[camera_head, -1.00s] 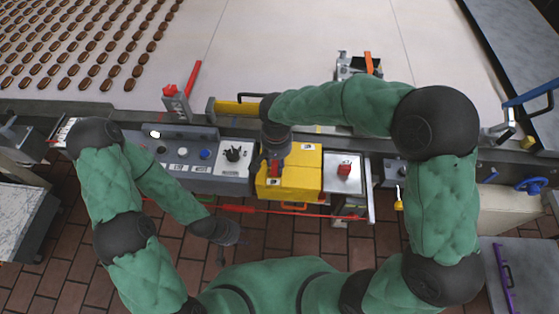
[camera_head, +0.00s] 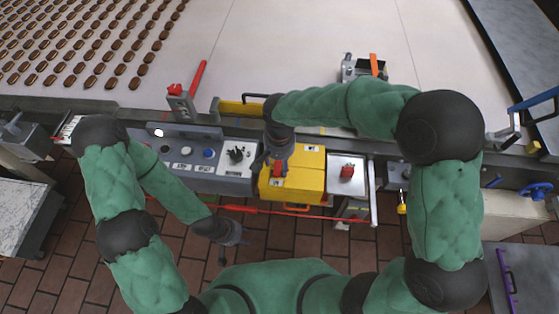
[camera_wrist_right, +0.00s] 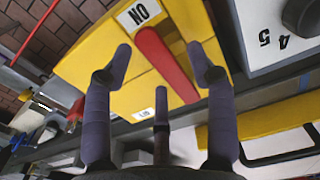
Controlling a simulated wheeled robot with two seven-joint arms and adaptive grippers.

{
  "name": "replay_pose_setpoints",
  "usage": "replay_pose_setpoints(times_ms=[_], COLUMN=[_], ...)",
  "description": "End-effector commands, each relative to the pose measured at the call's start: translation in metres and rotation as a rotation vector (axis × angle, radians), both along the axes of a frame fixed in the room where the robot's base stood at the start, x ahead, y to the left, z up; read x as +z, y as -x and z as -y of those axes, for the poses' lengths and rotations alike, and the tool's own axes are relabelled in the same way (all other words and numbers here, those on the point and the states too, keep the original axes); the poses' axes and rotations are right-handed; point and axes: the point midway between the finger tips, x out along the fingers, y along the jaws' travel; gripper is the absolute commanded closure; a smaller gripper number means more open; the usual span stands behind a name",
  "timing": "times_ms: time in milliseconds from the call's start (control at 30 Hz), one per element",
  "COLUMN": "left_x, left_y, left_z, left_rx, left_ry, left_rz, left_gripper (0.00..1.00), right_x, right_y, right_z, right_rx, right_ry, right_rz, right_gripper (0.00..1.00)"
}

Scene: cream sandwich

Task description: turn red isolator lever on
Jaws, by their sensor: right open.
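The red isolator lever (camera_wrist_right: 166,66) lies on the face of a yellow box (camera_head: 309,178). In the right wrist view it slants from upper left to lower right, with its upper end beside a white ON label (camera_wrist_right: 138,14). A second label (camera_wrist_right: 145,113), too small to read, is near the lower finger. My right gripper (camera_wrist_right: 160,64) is open over the lever, with fingers on either side of it; contact cannot be told. In the head view my right gripper (camera_head: 277,166) partly hides the lever. My left gripper (camera_head: 225,243) hangs low, left of the box; its fingers are unclear.
A grey panel with a black dial (camera_head: 237,155) and buttons adjoins the box on the left. A silver box with a red switch (camera_head: 347,171) stands on the right. A red rod (camera_head: 240,209) runs along the front. The conveyor (camera_head: 290,50) lies behind.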

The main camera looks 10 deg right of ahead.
Motion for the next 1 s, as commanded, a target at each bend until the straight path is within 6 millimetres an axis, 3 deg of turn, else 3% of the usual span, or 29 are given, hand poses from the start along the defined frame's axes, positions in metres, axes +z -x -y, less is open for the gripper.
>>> replay_pose_setpoints(times_ms=[167, 600, 800, 1000], left_x=[0.0, 0.0, 0.0, 0.0], left_y=[0.0, 0.0, 0.0, 0.0], left_z=[0.0, 0.0, 0.0, 0.0], left_rx=[0.0, 0.0, 0.0, 0.0], left_ry=[0.0, 0.0, 0.0, 0.0], left_rz=[0.0, 0.0, 0.0, 0.0], left_gripper=[0.6, 0.6, 0.6, 0.6], right_x=[0.016, 0.097, 0.116, 0.12], right_y=[-0.001, -0.001, -0.001, 0.0], right_z=[-0.001, -0.001, -0.001, 0.0], right_rx=[-0.001, -0.001, 0.0, 0.0], right_ry=[-0.002, -0.002, -0.001, -0.001], right_rz=[0.005, 0.004, 0.003, 0.001], right_gripper=[0.43, 0.43, 0.43, 0.43])
